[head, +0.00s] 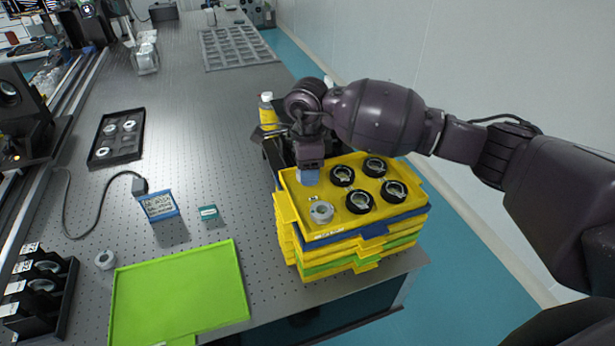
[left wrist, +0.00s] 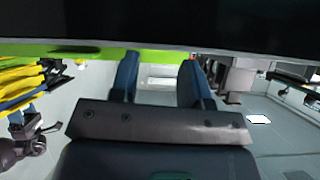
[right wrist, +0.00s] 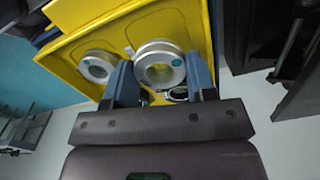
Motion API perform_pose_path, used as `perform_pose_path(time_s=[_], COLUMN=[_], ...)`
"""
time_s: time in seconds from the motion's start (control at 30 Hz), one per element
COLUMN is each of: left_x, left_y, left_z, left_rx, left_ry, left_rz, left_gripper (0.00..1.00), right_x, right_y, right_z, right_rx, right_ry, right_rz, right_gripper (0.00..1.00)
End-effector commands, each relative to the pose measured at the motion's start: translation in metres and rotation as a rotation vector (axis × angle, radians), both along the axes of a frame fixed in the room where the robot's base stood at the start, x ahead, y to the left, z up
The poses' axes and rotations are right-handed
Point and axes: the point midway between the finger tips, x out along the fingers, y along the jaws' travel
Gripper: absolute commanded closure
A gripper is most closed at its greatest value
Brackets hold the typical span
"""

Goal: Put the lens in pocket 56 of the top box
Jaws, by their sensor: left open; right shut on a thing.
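The top box (head: 330,235) is a yellow tray on top of a stack. My right gripper (head: 309,176) points down at its back-left part. In the right wrist view, its fingers are shut on a silver ring-mounted lens (right wrist: 160,50) with a teal dot. The head view hides this lens behind the gripper, and I cannot tell whether it touches the pocket floor. Another silver lens (head: 321,212) sits in the front-left pocket. Several black-ringed lenses (head: 359,203) fill pockets to the right. Pocket numbers are unreadable. My left gripper (left wrist: 158,85) is open and empty, seen only in the left wrist view.
Yellow, blue and green boxes (head: 345,264) are stacked beneath. A yellow-labelled bottle (head: 268,112) stands behind the stack. A green tray (head: 180,295) lies empty at the front left. A black tray (head: 117,138) holds silver rings, and a grey grid tray (head: 235,48) is at the back.

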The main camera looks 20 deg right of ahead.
Motion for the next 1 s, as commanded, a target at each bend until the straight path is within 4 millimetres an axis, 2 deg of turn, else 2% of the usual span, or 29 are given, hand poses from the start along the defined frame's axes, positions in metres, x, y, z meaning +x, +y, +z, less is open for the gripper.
perform_pose_path(time_s=[0.2,0.63,0.67,0.7,1.0], left_x=[0.001,0.001,0.001,0.0,-0.003], left_y=[0.0,0.0,0.0,0.0,0.0], left_z=[0.002,-0.002,-0.002,-0.002,-0.002], left_rx=[-0.001,-0.001,0.0,0.0,0.0], left_ry=[-0.003,-0.001,0.0,0.0,0.006], left_rz=[-0.001,-0.001,0.0,0.0,0.002], left_gripper=[0.57,0.57,0.57,0.57,0.57], right_x=[0.0,0.0,0.0,0.0,0.0], right_y=[0.0,0.0,0.0,0.0,0.0], right_z=[-0.029,-0.036,-0.035,-0.035,-0.033], right_rx=[-0.001,-0.001,-0.001,-0.001,0.0], right_ry=[0.003,0.001,0.001,0.0,0.0], right_rz=[-0.001,0.0,0.0,0.0,0.0], right_gripper=[0.72,0.72,0.44,0.38,0.38])
